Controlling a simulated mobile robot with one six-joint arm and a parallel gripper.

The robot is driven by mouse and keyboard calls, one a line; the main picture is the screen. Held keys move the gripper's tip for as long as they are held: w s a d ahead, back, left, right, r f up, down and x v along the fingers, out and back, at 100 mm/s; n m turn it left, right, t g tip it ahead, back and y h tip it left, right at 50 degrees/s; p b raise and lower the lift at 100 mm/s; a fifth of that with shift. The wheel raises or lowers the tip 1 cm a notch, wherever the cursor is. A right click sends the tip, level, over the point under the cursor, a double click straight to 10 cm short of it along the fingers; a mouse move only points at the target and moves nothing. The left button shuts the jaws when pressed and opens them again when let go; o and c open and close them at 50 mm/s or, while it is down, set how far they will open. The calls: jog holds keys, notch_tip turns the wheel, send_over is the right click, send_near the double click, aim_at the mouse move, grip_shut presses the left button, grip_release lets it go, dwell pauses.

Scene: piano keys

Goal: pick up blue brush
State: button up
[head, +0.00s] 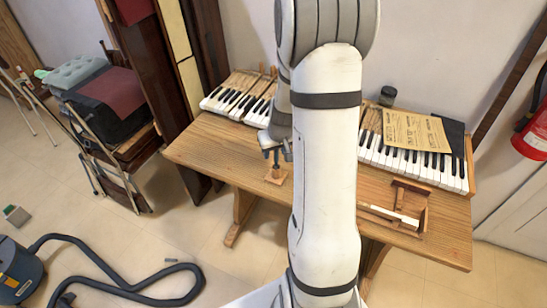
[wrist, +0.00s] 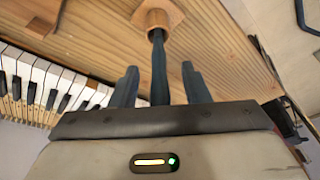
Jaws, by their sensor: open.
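A slim dark blue brush (wrist: 158,62) stands in a small wooden holder (wrist: 157,16) in the wrist view. My gripper (wrist: 159,70) is open, with one finger on each side of the brush and a visible gap to each. In the head view my gripper (head: 277,151) is above the small wooden holder (head: 276,176) on the table, left of my arm. The brush is too small there to make out clearly.
Piano keys (head: 413,163) lie along the back of the wooden table (head: 215,152), with papers (head: 415,131) over some. A wooden tool (head: 395,210) lies at the right. My arm hides the middle. A vacuum cleaner (head: 20,270) stands on the floor at left.

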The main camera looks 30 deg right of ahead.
jog(key=shift+c, duration=0.5)
grip_shut()
notch_tip(320, 180, up, 10)
jog(key=shift+r, duration=0.1)
jog(key=c, duration=0.5)
grip_release()
grip_shut()
